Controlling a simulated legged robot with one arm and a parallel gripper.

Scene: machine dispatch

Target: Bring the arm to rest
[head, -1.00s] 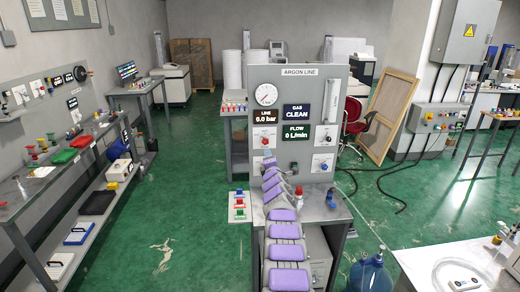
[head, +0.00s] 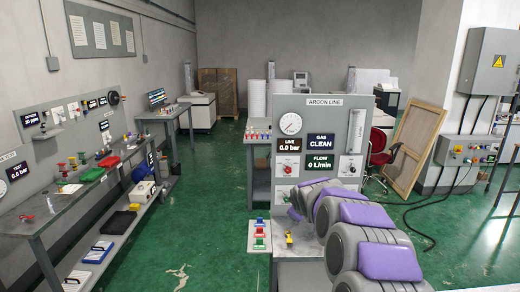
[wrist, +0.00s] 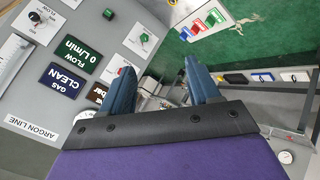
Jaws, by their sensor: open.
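My arm shows in the head view as a chain of grey links with purple pads, running from the lower right up to the front of the argon panel (head: 345,112). Its far end is low before the panel, and the fingers are hidden there behind my own links. In the wrist view my gripper (wrist: 163,82) shows two blue fingers spread apart, with nothing held between them. The tilted argon panel (wrist: 60,60) fills the left of that view, beside the fingers. I cannot tell how close the fingers are to it.
The panel gauge (head: 290,123) stands above the arm's end. A small plate with green, red and blue parts (head: 259,234) lies left of the panel. A long bench (head: 60,215) runs along the left wall. Green floor (head: 205,220) is clear between. A wooden frame (head: 413,150) leans at right.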

